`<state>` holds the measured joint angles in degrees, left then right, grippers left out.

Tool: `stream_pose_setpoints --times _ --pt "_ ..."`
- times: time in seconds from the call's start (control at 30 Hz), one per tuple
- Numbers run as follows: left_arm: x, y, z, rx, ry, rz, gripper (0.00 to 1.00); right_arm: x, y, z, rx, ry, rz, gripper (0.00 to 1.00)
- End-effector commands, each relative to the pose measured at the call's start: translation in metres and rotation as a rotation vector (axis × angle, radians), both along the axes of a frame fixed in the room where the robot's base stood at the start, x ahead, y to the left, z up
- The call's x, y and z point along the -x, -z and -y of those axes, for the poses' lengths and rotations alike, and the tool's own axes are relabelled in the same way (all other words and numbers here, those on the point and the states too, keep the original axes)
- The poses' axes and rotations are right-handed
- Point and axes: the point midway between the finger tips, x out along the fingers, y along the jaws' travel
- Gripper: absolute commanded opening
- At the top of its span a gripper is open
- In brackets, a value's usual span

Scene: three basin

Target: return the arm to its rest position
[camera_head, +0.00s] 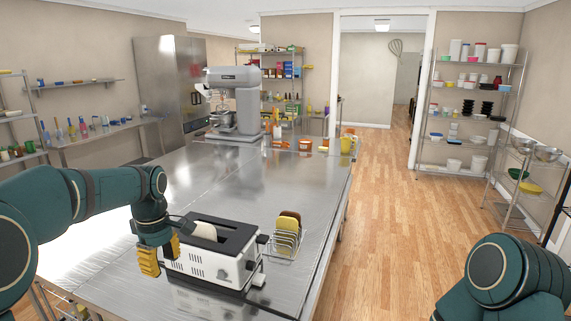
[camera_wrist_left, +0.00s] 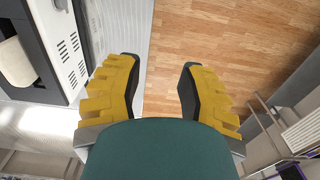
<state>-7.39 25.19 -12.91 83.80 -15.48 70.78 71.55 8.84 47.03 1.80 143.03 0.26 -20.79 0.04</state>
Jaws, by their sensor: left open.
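My left gripper (camera_head: 158,255) hangs at the left front side of the toaster, fingers pointing down. In the left wrist view its two yellow fingers (camera_wrist_left: 158,90) are apart with nothing between them. My right arm (camera_head: 508,280) shows at the lower right; its gripper is out of view. The white and black toaster (camera_head: 212,262) stands on the metal table, with a pale slice of bread (camera_head: 204,230) sticking up from a slot. The toaster also shows at the left of the left wrist view (camera_wrist_left: 62,45), beside the fingers.
A wire rack (camera_head: 286,243) with slices stands right of the toaster. The metal table (camera_head: 205,180) is largely clear behind it. A stand mixer (camera_head: 235,100) and several containers are at its far end. Wooden floor (camera_head: 375,230) is open to the right, with shelves (camera_head: 470,110) beyond.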

Motion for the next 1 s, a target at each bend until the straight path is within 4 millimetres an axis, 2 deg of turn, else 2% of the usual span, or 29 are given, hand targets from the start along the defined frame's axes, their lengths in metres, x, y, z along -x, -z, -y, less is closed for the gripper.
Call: stream_pose_setpoints --times 0.17,0.33,0.47,0.5,0.6,0.7,0.8,0.9,1.0 --pt "0.000 0.086 0.028 0.055 0.181 0.017 0.39 0.001 0.015 -0.001 0.001 -0.002 -0.003 0.47" --pt "0.016 0.181 0.065 0.126 0.393 0.061 0.39 0.001 0.031 -0.002 0.003 -0.003 -0.004 0.47" --pt "0.046 0.260 0.097 0.183 0.564 0.113 0.39 0.002 0.045 -0.002 0.004 -0.005 -0.007 0.47" --pt "0.059 0.283 0.107 0.199 0.614 0.129 0.39 0.002 0.050 -0.002 0.004 -0.005 -0.008 0.47" --pt "0.094 0.333 0.130 0.228 0.734 0.181 0.39 0.003 0.061 -0.003 0.006 -0.006 -0.011 0.47" --pt "0.132 0.372 0.149 0.242 0.841 0.230 0.39 0.004 0.072 -0.003 0.007 -0.008 -0.013 0.47" --pt "0.168 0.398 0.163 0.241 0.929 0.272 0.39 0.004 0.081 -0.004 0.008 -0.008 -0.015 0.47" --pt "0.195 0.412 0.171 0.231 0.995 0.303 0.39 0.005 0.086 -0.004 0.009 -0.009 -0.016 0.47" --pt "0.210 0.418 0.175 0.219 1.036 0.324 0.39 0.005 0.089 -0.004 0.009 -0.010 -0.017 0.47"
